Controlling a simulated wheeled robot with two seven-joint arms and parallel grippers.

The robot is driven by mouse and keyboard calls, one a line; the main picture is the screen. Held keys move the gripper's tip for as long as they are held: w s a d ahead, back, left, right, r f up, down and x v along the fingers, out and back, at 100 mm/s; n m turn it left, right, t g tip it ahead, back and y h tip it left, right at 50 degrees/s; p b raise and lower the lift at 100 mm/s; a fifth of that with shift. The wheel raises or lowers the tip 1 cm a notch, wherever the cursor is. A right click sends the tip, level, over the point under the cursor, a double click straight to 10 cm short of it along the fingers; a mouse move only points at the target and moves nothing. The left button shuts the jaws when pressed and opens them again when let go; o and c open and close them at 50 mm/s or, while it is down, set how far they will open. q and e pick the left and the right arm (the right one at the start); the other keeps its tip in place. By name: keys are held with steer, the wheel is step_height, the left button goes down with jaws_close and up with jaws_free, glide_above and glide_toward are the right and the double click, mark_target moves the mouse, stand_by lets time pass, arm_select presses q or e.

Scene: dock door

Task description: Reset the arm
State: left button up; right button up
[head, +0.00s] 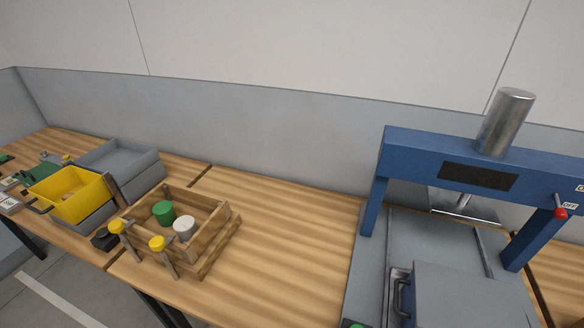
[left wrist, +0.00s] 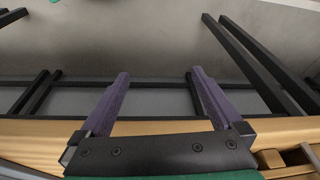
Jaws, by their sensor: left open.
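My left gripper (left wrist: 160,74) shows in the left wrist view. Its two purple fingers are spread wide apart with nothing between them. The fingers reach past the edge of a wooden bench top (left wrist: 40,133), with grey floor and dark legs beyond. Neither of my grippers shows in the head view, and my right gripper is in no view.
In the head view, a wooden crate (head: 223,222) holds a green and a white cylinder. A yellow bin (head: 70,190) and a grey bin (head: 138,165) stand left. A blue press (head: 420,150) stands right. Bench (head: 285,235) between crate and press is clear.

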arm_select(q)
steer(key=s+a+f+g, duration=0.1)
steer(key=s+f, duration=0.5)
steer(key=f, duration=0.5)
steer(key=s+a+f+g, duration=0.1)
steer(key=s+f, duration=0.5)
steer(key=f, duration=0.6)
steer(key=s+a+f, duration=0.1)
steer(key=s+f, duration=0.2)
steer(key=s, duration=0.5)
steer(key=shift+f, duration=0.35)
steer(key=shift+a, duration=0.1)
